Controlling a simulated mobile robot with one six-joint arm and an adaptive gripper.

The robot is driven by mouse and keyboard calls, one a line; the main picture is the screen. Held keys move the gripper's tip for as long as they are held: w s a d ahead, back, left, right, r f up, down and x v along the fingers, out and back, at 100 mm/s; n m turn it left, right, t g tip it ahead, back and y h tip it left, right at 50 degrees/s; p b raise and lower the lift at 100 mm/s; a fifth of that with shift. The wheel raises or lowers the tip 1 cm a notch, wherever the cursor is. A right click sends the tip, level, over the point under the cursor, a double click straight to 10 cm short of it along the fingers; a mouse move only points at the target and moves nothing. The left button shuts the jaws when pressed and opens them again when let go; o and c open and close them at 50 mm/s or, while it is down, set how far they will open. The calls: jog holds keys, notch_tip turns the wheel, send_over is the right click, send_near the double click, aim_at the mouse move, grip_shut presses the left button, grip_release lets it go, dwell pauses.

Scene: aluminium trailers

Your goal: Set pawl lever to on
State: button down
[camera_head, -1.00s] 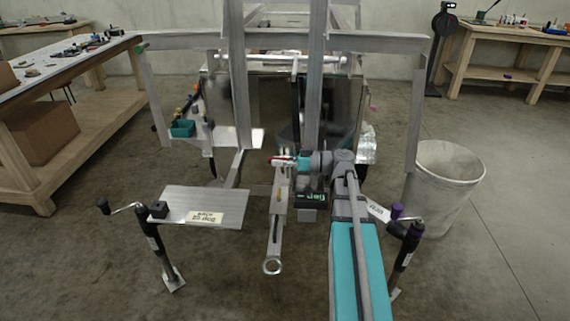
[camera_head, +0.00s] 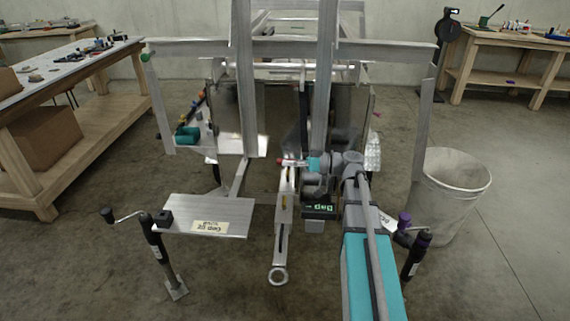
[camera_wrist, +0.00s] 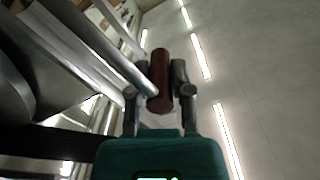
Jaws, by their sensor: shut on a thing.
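The pawl lever shows as a red handle (camera_head: 288,162) near the upper end of the trailer's silver tongue (camera_head: 282,225) in the head view. In the wrist view, its dark red grip (camera_wrist: 160,78) sits between my two fingers. My gripper (camera_wrist: 160,88) is shut on this red handle. In the head view, my gripper (camera_head: 303,164) reaches it from the right, with its teal band beside the red. The lever's base and pivot are hidden or too small to make out.
A flat metal plate (camera_head: 205,216) with a label lies left of the tongue. Crank jacks stand at left (camera_head: 157,250) and right (camera_head: 414,252). A grey bin (camera_head: 448,195) stands at right. Upright aluminium beams (camera_head: 324,90) rise close behind my gripper.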

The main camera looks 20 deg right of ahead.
jog(key=c, duration=0.5)
grip_release()
jog(key=shift+c, duration=0.2)
jog(key=shift+d, duration=0.1)
jog(key=v, duration=1.1)
jog(key=shift+d, duration=0.35)
jog(key=shift+s, duration=0.15)
